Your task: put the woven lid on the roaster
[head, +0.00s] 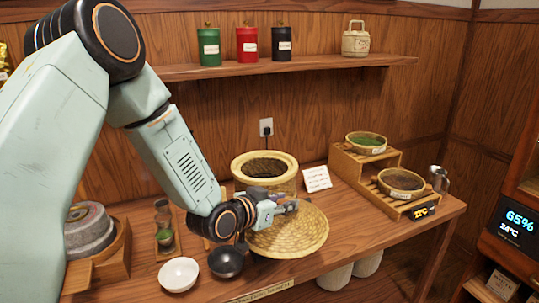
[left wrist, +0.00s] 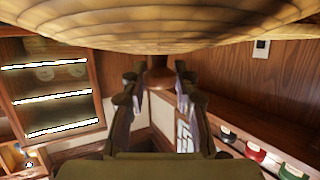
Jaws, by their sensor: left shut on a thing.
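The woven lid (head: 290,238) is a wide, round, straw-coloured disc in the head view. My left gripper (head: 288,207) is above it, shut on its brown knob (left wrist: 158,78), which shows between the fingers in the left wrist view. The lid's woven face (left wrist: 160,25) fills the top of that view. The roaster (head: 265,181) is a round cream pot with dark leaves inside and its top uncovered. The lid is in front of the roaster and to its right, hiding part of its lower side. My right gripper is not in view.
A white bowl (head: 178,274) and a dark bowl (head: 226,262) stand left of the lid. A white card (head: 316,179) stands right of the roaster. A wooden stepped stand (head: 347,164) with baskets is further right. Tins line the shelf (head: 270,68) above.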

